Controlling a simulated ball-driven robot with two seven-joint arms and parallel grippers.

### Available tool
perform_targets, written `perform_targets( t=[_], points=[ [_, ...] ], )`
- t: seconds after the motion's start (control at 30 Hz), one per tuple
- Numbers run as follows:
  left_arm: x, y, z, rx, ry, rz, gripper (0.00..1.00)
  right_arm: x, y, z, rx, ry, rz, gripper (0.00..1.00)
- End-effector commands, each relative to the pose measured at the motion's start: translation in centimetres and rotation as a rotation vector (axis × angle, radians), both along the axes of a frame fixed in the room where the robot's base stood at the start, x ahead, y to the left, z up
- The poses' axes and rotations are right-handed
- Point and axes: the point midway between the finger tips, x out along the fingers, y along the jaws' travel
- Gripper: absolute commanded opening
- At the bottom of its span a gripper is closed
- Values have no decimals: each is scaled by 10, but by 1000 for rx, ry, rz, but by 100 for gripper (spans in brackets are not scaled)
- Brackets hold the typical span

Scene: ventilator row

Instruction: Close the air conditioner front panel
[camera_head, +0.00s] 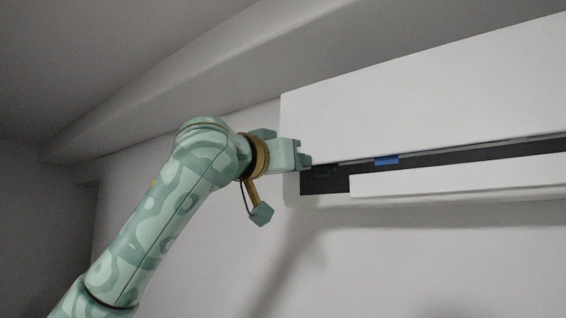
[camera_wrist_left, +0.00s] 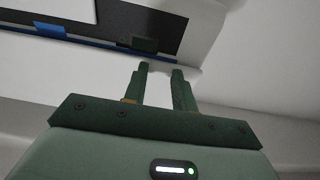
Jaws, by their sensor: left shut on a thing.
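The white air conditioner front panel (camera_head: 420,95) fills the upper right of the head view and also shows in the left wrist view (camera_wrist_left: 85,85). A dark gap (camera_head: 325,184) shows under its lower edge, so it stands open. My left gripper (camera_head: 306,159) is at the panel's lower left corner. In the left wrist view its two green fingers (camera_wrist_left: 160,70) reach to the panel's edge, shut on it with a narrow space between the tips. The exact contact is hard to see. My right gripper is not in view.
A blue tab (camera_head: 386,160) sits at the panel's lower edge. A white lower strip (camera_head: 460,179) of the unit lies below the gap. The plain wall (camera_head: 400,260) under the unit is clear. A ceiling ledge (camera_head: 200,75) runs above.

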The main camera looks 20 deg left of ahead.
Motion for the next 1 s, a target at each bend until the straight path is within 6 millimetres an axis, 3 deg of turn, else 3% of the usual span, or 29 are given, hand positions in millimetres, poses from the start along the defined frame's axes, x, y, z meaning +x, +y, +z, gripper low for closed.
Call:
perform_targets(
  t=[0.2,0.67,0.7,0.77,1.0],
  points=[
    [12,-3,-4,1,8,3,0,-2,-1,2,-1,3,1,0],
    [15,-4,-7,4,13,3,0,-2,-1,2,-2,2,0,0],
    [15,-4,-7,4,13,3,35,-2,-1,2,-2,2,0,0],
    [15,-4,-7,4,13,3,49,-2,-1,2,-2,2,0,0],
    [14,-4,-5,3,9,3,49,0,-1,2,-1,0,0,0]
  ],
)
